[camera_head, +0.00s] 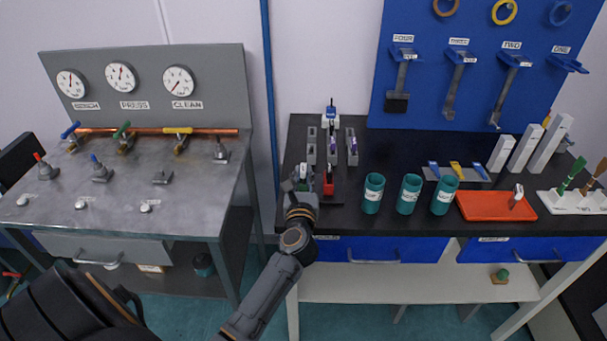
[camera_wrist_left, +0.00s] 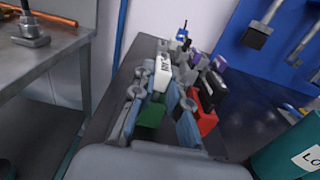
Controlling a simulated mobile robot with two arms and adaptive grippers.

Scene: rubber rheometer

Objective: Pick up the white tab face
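The white tab face (camera_wrist_left: 163,70), with dark lettering, stands upright in the left wrist view above a green block (camera_wrist_left: 151,116). It also shows small in the head view (camera_head: 303,171), partly hidden by my gripper. My left gripper (camera_wrist_left: 158,88) reaches over the green block with its fingers apart, one on each side of the white tab. A gap shows between the fingers and I cannot tell whether either touches the tab. The left gripper also shows in the head view (camera_head: 300,186). My right gripper is not in view.
A red block (camera_wrist_left: 204,121) with a black tab stands close to the right finger. Grey holders with purple tabs (camera_head: 351,146) stand behind. Teal cups (camera_head: 373,194) and an orange tray (camera_head: 495,206) are on the black bench to the right. A steel gauge table (camera_head: 130,205) is left.

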